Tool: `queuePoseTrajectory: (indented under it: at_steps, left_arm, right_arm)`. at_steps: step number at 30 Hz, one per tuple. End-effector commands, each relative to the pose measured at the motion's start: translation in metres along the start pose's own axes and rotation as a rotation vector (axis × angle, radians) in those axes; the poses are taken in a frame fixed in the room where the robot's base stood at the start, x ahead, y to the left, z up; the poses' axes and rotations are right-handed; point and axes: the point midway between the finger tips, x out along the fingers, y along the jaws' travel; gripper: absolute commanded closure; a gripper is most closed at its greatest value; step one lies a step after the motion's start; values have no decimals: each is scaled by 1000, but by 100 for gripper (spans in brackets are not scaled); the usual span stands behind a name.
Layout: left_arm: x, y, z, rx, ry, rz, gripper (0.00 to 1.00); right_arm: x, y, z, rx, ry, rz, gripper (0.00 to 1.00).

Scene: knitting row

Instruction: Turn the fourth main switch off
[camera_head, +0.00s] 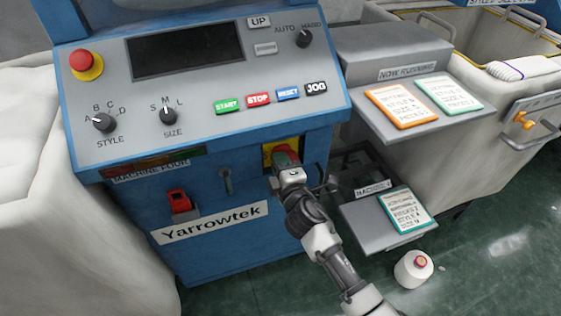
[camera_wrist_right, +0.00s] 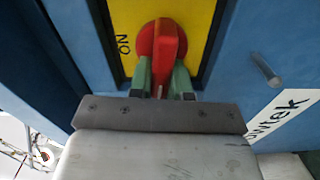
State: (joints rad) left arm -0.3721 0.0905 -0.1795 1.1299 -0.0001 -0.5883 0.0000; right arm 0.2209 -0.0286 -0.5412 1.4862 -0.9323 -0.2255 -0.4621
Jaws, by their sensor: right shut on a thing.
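The main switch is a red rotary handle (camera_wrist_right: 168,45) on a yellow plate (camera_wrist_right: 200,18) in the front of the blue machine (camera_head: 205,245), whose label reads "MACHINE FOUR" (camera_head: 150,171). My right gripper (camera_wrist_right: 162,80) is shut on the red handle, with one green fingertip on each side. The handle stands upright in the wrist view, and the word "ON" (camera_wrist_right: 124,45) shows to its left. In the head view my right gripper (camera_head: 285,160) covers most of the switch; a strip of the yellow plate (camera_head: 267,155) shows. My left gripper is not in view.
Above are a control panel with a red emergency button (camera_head: 82,62), knobs and a row of coloured buttons. A red device (camera_head: 179,201) and a small lever (camera_head: 226,181) sit left of the switch. Grey shelves with cards (camera_head: 400,105) and a white cone (camera_head: 412,270) are to the right.

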Motion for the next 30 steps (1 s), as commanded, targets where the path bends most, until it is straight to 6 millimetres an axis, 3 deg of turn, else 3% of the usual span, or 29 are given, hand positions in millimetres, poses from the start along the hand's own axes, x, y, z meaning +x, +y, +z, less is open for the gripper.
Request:
queuePoseTrajectory:
  at_steps: [9,24,25,29,30]
  left_arm:
    - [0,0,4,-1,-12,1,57]
    - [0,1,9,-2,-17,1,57]
    - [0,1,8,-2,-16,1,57]
    - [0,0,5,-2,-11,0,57]
    - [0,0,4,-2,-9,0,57]
  right_arm:
    - [0,-2,0,-101,1,-1,100]
    - [0,-3,0,-117,1,-1,100]
    - [0,-3,0,-117,1,-1,77]
    - [0,-3,0,-116,1,-1,57]
    - [0,-3,0,-116,1,-1,56]
